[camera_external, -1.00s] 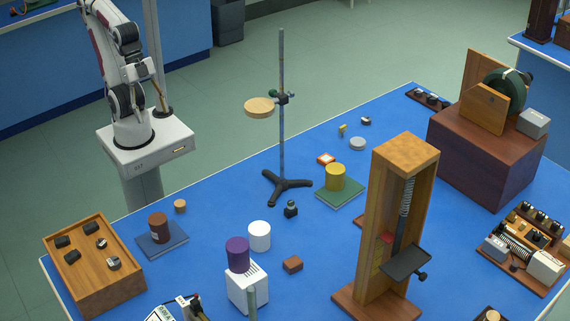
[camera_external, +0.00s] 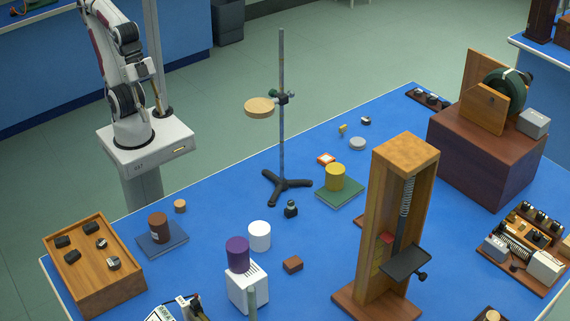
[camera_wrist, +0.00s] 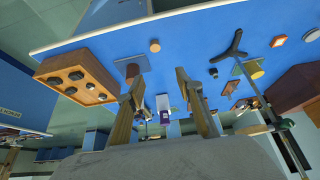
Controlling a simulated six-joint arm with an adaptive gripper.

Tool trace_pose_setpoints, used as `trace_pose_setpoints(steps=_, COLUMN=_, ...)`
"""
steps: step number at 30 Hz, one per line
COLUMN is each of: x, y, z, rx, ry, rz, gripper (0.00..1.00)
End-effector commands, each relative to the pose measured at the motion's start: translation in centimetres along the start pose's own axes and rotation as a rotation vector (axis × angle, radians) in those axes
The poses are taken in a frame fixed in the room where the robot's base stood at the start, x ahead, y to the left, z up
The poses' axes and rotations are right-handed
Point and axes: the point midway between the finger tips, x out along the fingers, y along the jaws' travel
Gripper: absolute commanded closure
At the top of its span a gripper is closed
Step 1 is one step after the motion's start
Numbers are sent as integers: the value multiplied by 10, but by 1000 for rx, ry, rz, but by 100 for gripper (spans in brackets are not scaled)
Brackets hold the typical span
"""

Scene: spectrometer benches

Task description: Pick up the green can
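I see no can that is clearly green in either view. A yellow can (camera_external: 335,177) stands on a green book (camera_external: 340,195) near the stand. A purple can (camera_external: 238,254) stands on a white box (camera_external: 247,289), a white can (camera_external: 260,236) stands beside it, and a brown can (camera_external: 158,227) stands on a blue book (camera_external: 176,240). A pale green upright piece (camera_external: 252,305) shows at the bottom edge; I cannot tell what it is. In the wrist view my gripper (camera_wrist: 160,78) is open and empty, its two fingers apart, well away from the cans.
A tripod stand (camera_external: 282,150) with a round wooden disc (camera_external: 259,107) rises mid-table. A tall wooden frame (camera_external: 398,200) stands right of centre. A wooden tray (camera_external: 95,280) with several dark pieces lies at left.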

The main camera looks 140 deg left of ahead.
Motion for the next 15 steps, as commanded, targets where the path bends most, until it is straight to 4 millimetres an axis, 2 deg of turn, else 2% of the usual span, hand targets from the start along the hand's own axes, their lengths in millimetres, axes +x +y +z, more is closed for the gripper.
trace_pose_setpoints(steps=10, x=1, y=0, z=-2, rx=-2, ry=2, rz=2, gripper=64)
trace_pose_setpoints(steps=15, x=8, y=2, z=-16, rx=-12, ry=18, rz=9, gripper=64)
